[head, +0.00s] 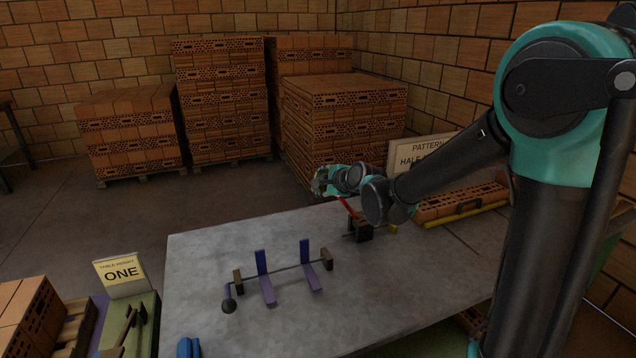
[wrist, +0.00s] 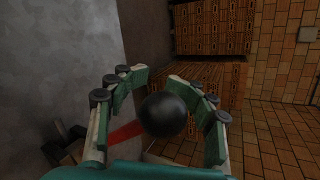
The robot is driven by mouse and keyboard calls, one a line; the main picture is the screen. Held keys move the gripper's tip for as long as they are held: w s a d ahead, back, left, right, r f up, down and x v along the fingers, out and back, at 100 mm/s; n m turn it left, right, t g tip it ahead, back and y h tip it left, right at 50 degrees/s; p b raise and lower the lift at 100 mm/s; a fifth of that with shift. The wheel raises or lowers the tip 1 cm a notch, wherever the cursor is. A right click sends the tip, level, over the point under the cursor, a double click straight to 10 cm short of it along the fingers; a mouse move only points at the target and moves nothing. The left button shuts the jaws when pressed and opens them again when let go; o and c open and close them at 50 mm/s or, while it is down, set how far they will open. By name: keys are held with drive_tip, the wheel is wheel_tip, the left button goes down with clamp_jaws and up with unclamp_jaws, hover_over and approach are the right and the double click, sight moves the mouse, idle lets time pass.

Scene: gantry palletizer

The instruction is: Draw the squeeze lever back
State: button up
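A red lever (head: 348,208) rises from a small dark block (head: 358,232) on the grey table, tilted up to the left toward my gripper (head: 325,181). In the wrist view the red lever (wrist: 125,132) ends in a black ball knob (wrist: 166,114). My gripper (wrist: 157,76) is open, with its green-padded fingers on either side of the knob. A gap shows between the knob and the left finger; I cannot tell whether the right finger touches it. In the head view the knob is hidden by my gripper.
Bricks (head: 459,201) and a pattern sign (head: 420,152) are at the right. Brick pallets stand behind. The table's left back is bare.

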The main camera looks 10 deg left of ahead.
drive_tip(key=shift+d, duration=0.1)
drive_tip(key=v, duration=1.2)
idle(0.4)
drive_tip(key=s+d+f+n+g+h, duration=0.1)
drive_tip(key=s+d+f+n+h, duration=0.2)
drive_tip(key=s+d+f, duration=0.3)
drive_tip(key=s+d+f+n+g+h, duration=0.2)
drive_tip(key=s+d+f+n, duration=0.4)
drive_tip(key=d, duration=0.8)
drive_tip(key=s+d+f+n+g+h, duration=0.1)
drive_tip(key=s+d+f+n+h, duration=0.3)
drive_tip(key=d+f, duration=0.5)
drive_tip(key=shift+s+d+n+g, duration=0.3)
drive_tip(key=shift+s+d+g, duration=0.1)
drive_tip(key=shift+s+d, duration=0.65)
